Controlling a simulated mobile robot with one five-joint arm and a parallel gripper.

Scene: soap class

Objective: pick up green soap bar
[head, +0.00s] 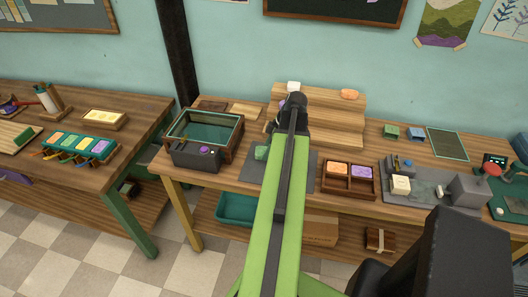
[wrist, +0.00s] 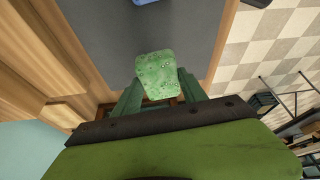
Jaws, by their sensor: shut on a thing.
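The green soap bar (wrist: 156,73) is pale, speckled and roughly rectangular. In the wrist view it sits between the two green fingers of my gripper (wrist: 158,88), which is shut on it. Beyond it is a dark grey mat (wrist: 150,28); I cannot tell whether the bar touches it. In the head view the green bar (head: 261,153) shows just left of my arm, over the left part of the mat. My arm hides most of the gripper there.
A framed, clear-walled box (head: 237,128) stands close on the left. A stepped wooden stand (head: 335,127) with soaps is behind. A wooden tray (head: 350,196) with an orange and a purple bar is right of the mat. Soap-working tools fill the table's right end.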

